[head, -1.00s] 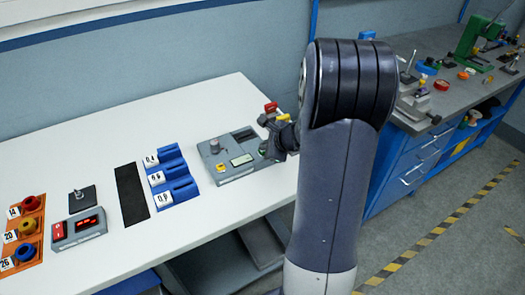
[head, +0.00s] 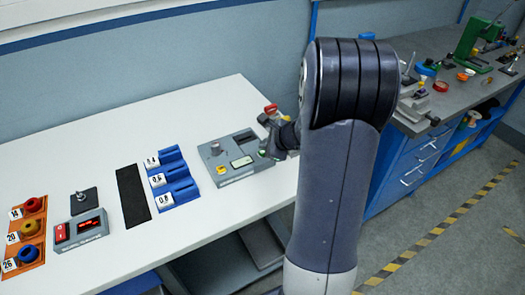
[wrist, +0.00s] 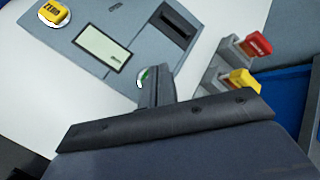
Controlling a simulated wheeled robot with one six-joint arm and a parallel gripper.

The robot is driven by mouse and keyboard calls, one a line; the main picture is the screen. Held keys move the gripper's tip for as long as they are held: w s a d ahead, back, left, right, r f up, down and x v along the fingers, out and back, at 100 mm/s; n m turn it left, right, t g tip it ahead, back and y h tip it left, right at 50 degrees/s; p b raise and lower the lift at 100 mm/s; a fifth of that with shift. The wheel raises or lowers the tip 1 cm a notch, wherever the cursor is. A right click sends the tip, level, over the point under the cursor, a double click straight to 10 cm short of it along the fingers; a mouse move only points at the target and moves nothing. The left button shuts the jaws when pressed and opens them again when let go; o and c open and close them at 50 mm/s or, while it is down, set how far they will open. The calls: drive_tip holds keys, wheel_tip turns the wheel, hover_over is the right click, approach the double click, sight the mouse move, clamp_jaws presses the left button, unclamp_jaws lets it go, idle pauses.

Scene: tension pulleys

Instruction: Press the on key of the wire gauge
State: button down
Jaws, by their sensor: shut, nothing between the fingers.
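The wire gauge (head: 242,174) is a grey box at the right end of the white table. It has a pale display (wrist: 103,47), a dark slot (wrist: 174,26), a yellow ZERO key (wrist: 54,13) and a green key (wrist: 145,75) near its edge. My gripper (head: 268,146) is at the gauge's right end. In the wrist view the shut, empty fingers (wrist: 158,73) are over the green key and hide part of it. I cannot tell whether they touch it. The lettering on the green key is not readable.
Red (wrist: 255,46) and yellow (wrist: 243,81) tagged parts on grey holders stand close beside the fingers. Blue numbered blocks (head: 175,183), a black strip (head: 132,196) and an orange tray (head: 37,258) with spools lie to the left. The table's front is clear.

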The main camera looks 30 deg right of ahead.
wheel_tip(320, 180, up, 5)
drive_tip(key=p, duration=0.4)
drive_tip(key=shift+a, duration=0.1)
idle(0.9)
